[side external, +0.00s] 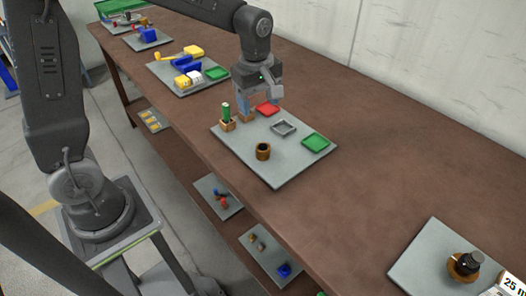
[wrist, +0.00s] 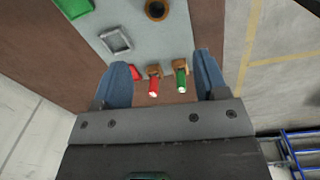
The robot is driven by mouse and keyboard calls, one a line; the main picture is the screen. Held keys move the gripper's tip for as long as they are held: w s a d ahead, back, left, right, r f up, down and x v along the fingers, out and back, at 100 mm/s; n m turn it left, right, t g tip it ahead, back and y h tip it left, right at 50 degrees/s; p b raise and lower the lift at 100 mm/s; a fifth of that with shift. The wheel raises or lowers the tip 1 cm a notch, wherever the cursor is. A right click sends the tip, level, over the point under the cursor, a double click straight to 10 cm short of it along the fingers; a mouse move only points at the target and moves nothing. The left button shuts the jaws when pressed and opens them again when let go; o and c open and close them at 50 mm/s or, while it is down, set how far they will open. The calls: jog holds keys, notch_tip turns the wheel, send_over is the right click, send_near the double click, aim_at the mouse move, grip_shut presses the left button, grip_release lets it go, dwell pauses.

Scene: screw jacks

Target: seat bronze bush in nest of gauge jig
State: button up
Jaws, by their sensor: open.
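A bronze-brown ring with a dark hole, which looks like the bush (side external: 263,151), stands upright on the grey plate (side external: 277,172). It also shows at the top of the wrist view (wrist: 156,10). A grey square frame with a recess (side external: 284,128) lies on the same plate; I cannot tell for sure whether it is the jig's nest. My gripper (side external: 257,108) is open and empty, above the plate's far side. In the wrist view, a red cylinder (wrist: 153,86) and a green cylinder (wrist: 181,80), each at a brown block, show between its fingers (wrist: 162,62).
A red tray (side external: 267,108) and a green tray (side external: 316,142) lie on the plate. The green cylinder (side external: 226,111) stands upright near its left corner. Another plate at right holds a black-topped part (side external: 466,264). The brown bench (side external: 365,165) between the plates is clear.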

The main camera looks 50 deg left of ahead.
notch_tip(320, 180, down, 2)
jog(key=w+n, duration=0.1)
send_over(263, 148)
jog(key=shift+n+g, duration=0.3)
jog(key=f, duration=0.8)
jog(key=shift+s+d+f, duration=0.25)
jog(key=shift+s+d, duration=0.05)
jog(key=shift+d, duration=0.05)
jog(key=shift+s+d+f, duration=0.15)
jog(key=shift+f, duration=2.55)
jog(key=c, duration=1.1)
jog(key=shift+r, duration=0.15)
